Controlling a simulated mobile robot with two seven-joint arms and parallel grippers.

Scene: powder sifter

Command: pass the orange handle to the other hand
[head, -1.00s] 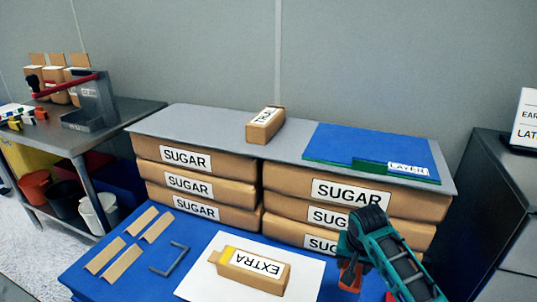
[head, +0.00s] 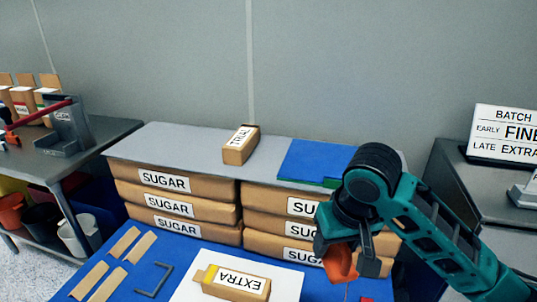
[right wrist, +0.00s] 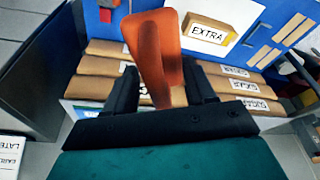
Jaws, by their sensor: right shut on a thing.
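The orange handle (head: 341,263) is in my right gripper (head: 346,250), at the lower right of the head view. In the right wrist view the handle (right wrist: 160,52) sticks out beyond the fingers of my right gripper (right wrist: 165,95), which are shut on its narrow end. In the head view the gripper is in front of the right stack of sugar bags, above the blue table. Part of the handle is hidden by the fingers. My left gripper is in neither view.
A box labelled EXTRA (head: 236,283) lies on a white sheet on the blue table (head: 190,262). Stacked sugar bags (head: 165,182) carry a grey board (head: 190,147) with a TRIAL box (head: 241,145) and a blue sheet (head: 308,160). A side table (head: 90,142) stands left.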

